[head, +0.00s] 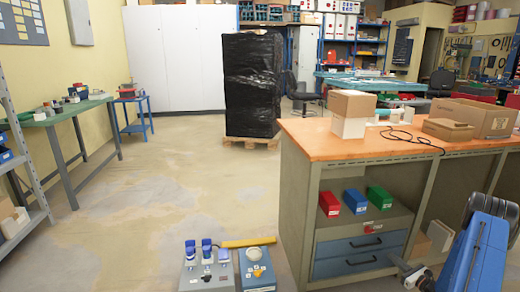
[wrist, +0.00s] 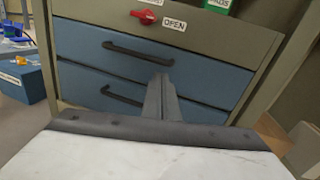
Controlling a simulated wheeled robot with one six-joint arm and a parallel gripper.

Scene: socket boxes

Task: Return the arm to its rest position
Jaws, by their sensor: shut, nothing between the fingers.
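My gripper (wrist: 160,82) shows in the wrist view as a narrow grey pair of fingers pressed together, with nothing between them. It is in front of the blue drawers (wrist: 130,72) of the workbench; I cannot tell the exact gap. In the head view my blue arm (head: 478,255) is folded at the lower right, beside the workbench front. Its wrist end is low, near the bench's right lower part.
The workbench (head: 300,190) has an orange top (head: 335,148) carrying cardboard boxes (head: 480,116). Red (head: 329,204), blue (head: 355,201) and green (head: 380,198) boxes sit on its shelf. Two socket boxes (head: 207,276) (head: 257,270) stand low in front. The left floor is clear.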

